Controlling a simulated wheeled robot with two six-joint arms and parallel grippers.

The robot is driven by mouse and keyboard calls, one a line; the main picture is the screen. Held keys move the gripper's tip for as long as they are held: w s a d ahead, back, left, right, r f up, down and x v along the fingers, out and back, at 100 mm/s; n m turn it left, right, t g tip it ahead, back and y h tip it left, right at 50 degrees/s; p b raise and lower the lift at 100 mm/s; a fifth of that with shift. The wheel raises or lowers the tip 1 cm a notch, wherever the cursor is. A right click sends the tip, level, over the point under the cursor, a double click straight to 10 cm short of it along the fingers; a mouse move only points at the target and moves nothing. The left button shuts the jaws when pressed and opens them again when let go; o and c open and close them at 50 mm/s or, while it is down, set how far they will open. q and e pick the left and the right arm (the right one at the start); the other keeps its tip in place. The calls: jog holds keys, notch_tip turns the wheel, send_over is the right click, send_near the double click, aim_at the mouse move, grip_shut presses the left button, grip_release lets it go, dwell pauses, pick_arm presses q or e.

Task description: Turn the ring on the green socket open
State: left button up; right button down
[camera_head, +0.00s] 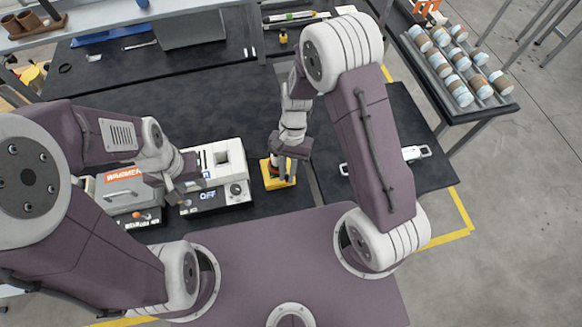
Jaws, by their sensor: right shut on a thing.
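I cannot make out a green socket or its ring in the head view. My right gripper (283,167) points down over a yellow block (279,182) on the dark table. It is shut on a small part at the block, mostly hidden by the fingers; a bit of red and white shows beside them. My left gripper (178,192) is low, between a grey box marked WARMER and a white device (225,163) with a display reading OFF. Its fingers are too small to tell open from shut.
The warmer box (125,192) stands left of the white device. A grey bin (190,30) stands at the back. A white-ended tool (412,154) lies right of the yellow block. A rack of several jars (460,65) is at the far right. The middle of the table is clear.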

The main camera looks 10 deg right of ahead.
jog(key=shift+s+a+m+t+y, duration=0.1)
jog(key=shift+a+m+t+y, duration=0.2)
jog(key=shift+m, duration=0.55)
jog(key=shift+s+a+m+t+y, duration=0.1)
jog(key=shift+a+m+y, duration=0.3)
jog(key=shift+m, duration=0.45)
jog(key=shift+a, duration=0.15)
jog(key=c, duration=1.7)
grip_release()
jog(key=v, duration=0.9)
jog(key=shift+a+r, duration=0.15)
